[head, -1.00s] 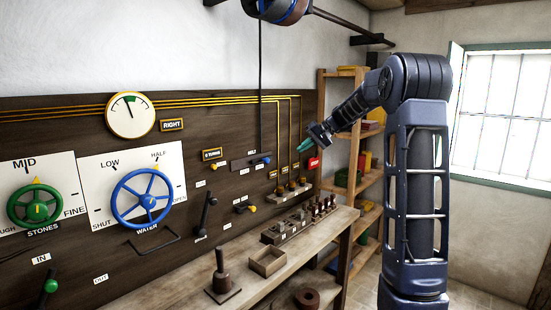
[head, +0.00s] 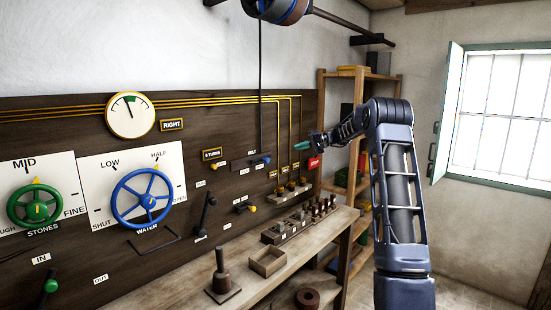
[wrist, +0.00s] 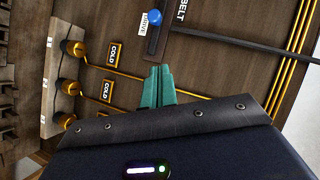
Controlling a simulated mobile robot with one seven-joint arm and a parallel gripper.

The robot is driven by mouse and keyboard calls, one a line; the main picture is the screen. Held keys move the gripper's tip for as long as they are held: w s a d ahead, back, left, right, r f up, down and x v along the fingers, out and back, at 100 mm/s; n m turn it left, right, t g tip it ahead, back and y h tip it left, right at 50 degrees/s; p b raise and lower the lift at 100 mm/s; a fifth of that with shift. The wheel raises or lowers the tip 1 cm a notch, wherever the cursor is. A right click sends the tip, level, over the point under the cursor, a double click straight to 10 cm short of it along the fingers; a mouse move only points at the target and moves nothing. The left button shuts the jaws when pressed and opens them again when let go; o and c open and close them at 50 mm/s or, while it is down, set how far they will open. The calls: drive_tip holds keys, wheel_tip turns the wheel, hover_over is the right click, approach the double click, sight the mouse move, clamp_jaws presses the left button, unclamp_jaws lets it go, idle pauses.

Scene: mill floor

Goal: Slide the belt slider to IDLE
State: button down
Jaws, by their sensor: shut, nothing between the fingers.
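The belt slider is a blue knob (head: 266,159) on a dark plate (head: 238,164) on the wooden wall panel, under the BELT label. In the head view the knob is at the plate's right end. In the wrist view the blue knob (wrist: 153,18) is at top centre, beside a small white label that seems to read DRIVE. An IDLE label is not readable. My gripper (head: 299,146) has teal fingers and is right of the knob, apart from it. In the wrist view the closed, empty fingertips (wrist: 158,69) point toward the knob, with a gap between.
Orange-yellow knobs (wrist: 69,87) with COLD labels are at the left in the wrist view. A dark cord (wrist: 240,47) runs by the plate. A red sign (head: 314,162) is near my gripper. The workbench (head: 300,253) with a wooden tray (head: 268,262) stands below; shelves (head: 345,130) stand behind.

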idle(0.3)
approach(264, 160)
drive_tip(key=w+a+f, duration=0.1)
drive_tip(key=w+a, duration=0.2)
drive_tip(key=shift+s+a+f, duration=0.1)
drive_tip(key=shift+a, duration=0.2)
drive_tip(key=shift+a, duration=0.1)
idle(0.4)
drive_tip(key=s+a, duration=0.7)
drive_tip(key=shift+s+a, duration=0.2)
drive_tip(key=shift+s, duration=0.1)
